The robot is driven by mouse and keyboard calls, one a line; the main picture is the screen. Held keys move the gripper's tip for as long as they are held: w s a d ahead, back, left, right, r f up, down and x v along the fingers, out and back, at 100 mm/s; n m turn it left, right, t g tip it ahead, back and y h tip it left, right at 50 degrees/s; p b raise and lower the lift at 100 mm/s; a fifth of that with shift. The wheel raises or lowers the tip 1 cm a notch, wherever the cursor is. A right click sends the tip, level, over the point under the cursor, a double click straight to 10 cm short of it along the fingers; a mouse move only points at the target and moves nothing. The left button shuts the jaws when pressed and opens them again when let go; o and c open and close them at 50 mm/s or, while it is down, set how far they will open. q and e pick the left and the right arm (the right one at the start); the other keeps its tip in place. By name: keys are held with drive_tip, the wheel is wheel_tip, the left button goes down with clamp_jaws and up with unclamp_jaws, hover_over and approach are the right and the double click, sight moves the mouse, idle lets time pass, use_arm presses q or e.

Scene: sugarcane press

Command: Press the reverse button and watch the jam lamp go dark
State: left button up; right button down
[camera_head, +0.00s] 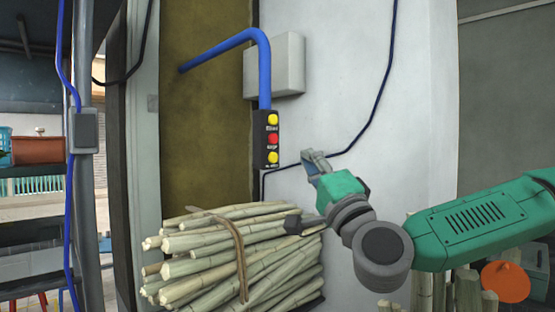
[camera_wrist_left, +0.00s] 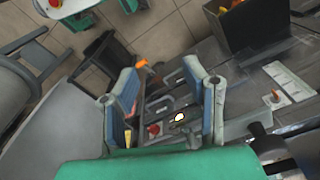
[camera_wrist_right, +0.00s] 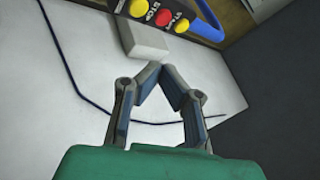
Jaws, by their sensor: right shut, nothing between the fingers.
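A black button box (camera_head: 266,140) at the end of a blue pipe holds an upper yellow button (camera_head: 272,120), a red button (camera_head: 273,139) and a lower yellow button (camera_head: 272,157). Their labels are too small to read surely. The box (camera_wrist_right: 155,14) also shows at the top of the right wrist view. My right gripper (camera_head: 315,160) is shut and empty, right of the box and apart from it. My left gripper (camera_wrist_left: 160,68) is open and empty. Beyond its fingers a small glowing yellow-white light (camera_wrist_left: 179,117) shows near a red knob (camera_wrist_left: 153,129); I cannot tell whether it is the jam lamp.
A tied bundle of cane (camera_head: 240,255) lies below the button box. A pale grey box (camera_head: 275,65) is mounted on the white wall behind. A dark cable (camera_head: 375,105) runs down the wall to behind my right gripper. An orange disc (camera_head: 506,282) is at lower right.

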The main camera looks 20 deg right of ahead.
sight(273, 158)
drive_tip(key=w+a, duration=0.1)
drive_tip(key=w, duration=0.2)
drive_tip(key=w+a, duration=0.1)
drive_tip(key=shift+w+a, duration=0.3)
drive_tip(key=shift+a, duration=0.05)
drive_tip(key=shift+d, duration=0.45)
use_arm(q)
drive_tip(key=shift+a+f, duration=0.1)
drive_tip(key=shift+f, duration=0.05)
drive_tip(key=shift+a, duration=0.2)
use_arm(e)
drive_tip(key=shift+a, duration=0.35)
use_arm(q)
drive_tip(key=shift+d, duration=0.15)
use_arm(e)
drive_tip(key=shift+d, duration=0.25)
use_arm(q)
drive_tip(key=shift+f+b, duration=0.2)
drive_tip(key=shift+b, duration=0.15)
use_arm(e)
drive_tip(key=shift+w+a+r, duration=0.1)
drive_tip(key=shift+w+a, duration=0.3)
drive_tip(key=shift+a, duration=0.05)
